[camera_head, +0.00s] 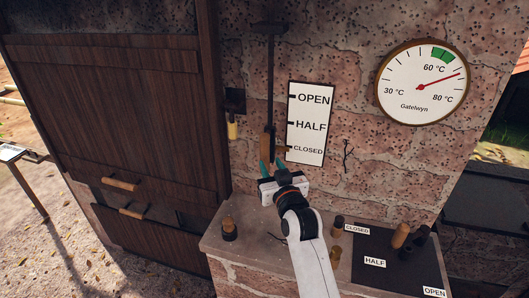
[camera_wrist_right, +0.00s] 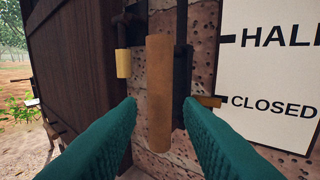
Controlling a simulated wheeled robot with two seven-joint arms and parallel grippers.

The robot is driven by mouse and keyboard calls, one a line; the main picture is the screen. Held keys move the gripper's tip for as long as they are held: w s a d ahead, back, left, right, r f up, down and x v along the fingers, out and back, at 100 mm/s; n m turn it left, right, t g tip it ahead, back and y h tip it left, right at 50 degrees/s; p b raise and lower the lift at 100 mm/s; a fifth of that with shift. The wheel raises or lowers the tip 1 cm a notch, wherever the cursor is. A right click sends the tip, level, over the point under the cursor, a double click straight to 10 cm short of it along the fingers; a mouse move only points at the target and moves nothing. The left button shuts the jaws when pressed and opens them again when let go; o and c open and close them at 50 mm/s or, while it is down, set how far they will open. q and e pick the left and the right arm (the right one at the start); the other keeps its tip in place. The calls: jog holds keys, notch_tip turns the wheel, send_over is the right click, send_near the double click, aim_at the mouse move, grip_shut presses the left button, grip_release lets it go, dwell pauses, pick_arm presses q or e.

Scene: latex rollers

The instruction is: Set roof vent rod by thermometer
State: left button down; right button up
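The dark vent rod (camera_head: 270,80) hangs upright on the stone wall, with a brown wooden handle (camera_wrist_right: 159,100) at its lower end. A small wooden pointer (camera_wrist_right: 208,101) beside it is level with CLOSED on the white sign (camera_head: 307,123) reading OPEN, HALF, CLOSED. The round thermometer (camera_head: 423,82) is at upper right; its red needle points between 60 and 80 °C, clockwise of the green band. My right gripper (camera_head: 272,166) is open, its green fingers on either side of the handle's lower part, with gaps visible in the wrist view. My left gripper is out of view.
A stone ledge (camera_head: 262,240) below carries a dark mat (camera_head: 388,268) labelled CLOSED, HALF and OPEN, with several wooden pegs around. One peg (camera_head: 229,230) stands at the ledge's left. A pale handle (camera_head: 232,129) hangs left of the rod, beside a dark wooden cabinet (camera_head: 110,110).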

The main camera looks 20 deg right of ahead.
aim_at(266, 156)
jog(key=w, duration=0.6)
jog(key=shift+w+p, duration=0.3)
grip_shut()
